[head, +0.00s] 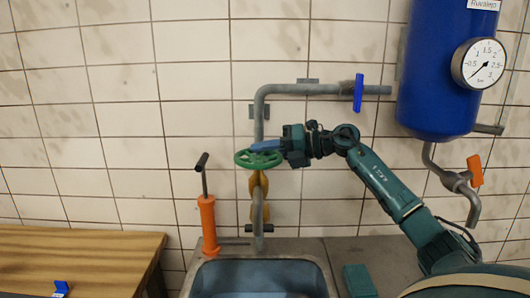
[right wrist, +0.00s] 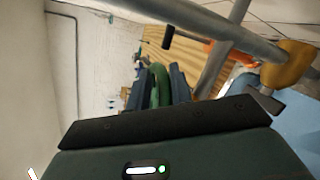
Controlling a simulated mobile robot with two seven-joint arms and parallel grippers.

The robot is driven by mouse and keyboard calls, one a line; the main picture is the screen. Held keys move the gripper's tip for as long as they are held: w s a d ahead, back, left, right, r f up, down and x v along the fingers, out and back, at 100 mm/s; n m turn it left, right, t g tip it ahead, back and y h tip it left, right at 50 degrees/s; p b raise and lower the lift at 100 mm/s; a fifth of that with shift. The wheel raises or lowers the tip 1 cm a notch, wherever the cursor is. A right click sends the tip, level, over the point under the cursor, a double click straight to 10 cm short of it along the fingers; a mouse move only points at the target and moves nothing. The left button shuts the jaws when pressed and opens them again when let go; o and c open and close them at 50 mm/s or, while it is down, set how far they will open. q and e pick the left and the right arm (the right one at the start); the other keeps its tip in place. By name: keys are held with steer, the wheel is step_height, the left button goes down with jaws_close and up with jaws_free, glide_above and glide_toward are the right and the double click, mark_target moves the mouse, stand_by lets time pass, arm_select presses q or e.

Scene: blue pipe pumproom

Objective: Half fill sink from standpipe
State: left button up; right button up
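A green handwheel (head: 258,159) sits on the vertical standpipe (head: 259,120) above the sink (head: 260,277). My right gripper (head: 268,146) is at the wheel's right rim. In the right wrist view the green rim (right wrist: 160,84) lies between the two fingers, which appear closed on it. The sink basin is grey-blue inside; its front is cut off and no running water shows. My left gripper does not show.
An orange hand pump (head: 208,222) stands left of the sink. A blue-handled valve (head: 359,93) is on the upper pipe. A blue tank (head: 435,70) with gauge (head: 479,64) and an orange-handled tap (head: 475,171) are right. A wooden bench (head: 80,255) stands left.

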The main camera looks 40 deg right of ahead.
steer(key=shift+f, duration=0.2)
jaws_close()
steer(key=shift+d+f, duration=0.1)
